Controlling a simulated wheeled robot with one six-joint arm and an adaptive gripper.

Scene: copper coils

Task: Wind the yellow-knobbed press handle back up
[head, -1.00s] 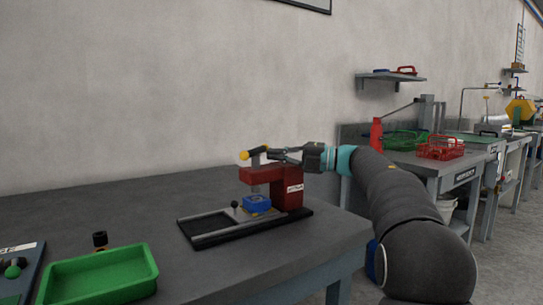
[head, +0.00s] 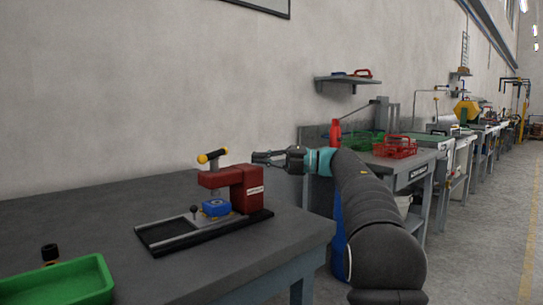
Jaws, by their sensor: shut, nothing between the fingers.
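The red press (head: 246,187) stands on a black base with rails on the grey workbench. Its handle (head: 212,156) is a dark bar at the top of the press, with a yellow knob (head: 202,158) at its left end. A blue block (head: 216,207) sits under the press head. My gripper (head: 256,158) is shut and empty, pointing left, to the right of the handle and apart from it, at about the height of the press top.
A green tray (head: 62,284) lies at the bench's front left, with a small dark part (head: 50,253) behind it. To the right, another bench holds a red basket (head: 396,146), a green basket (head: 357,142) and a red bottle (head: 335,133). The bench left of the press is clear.

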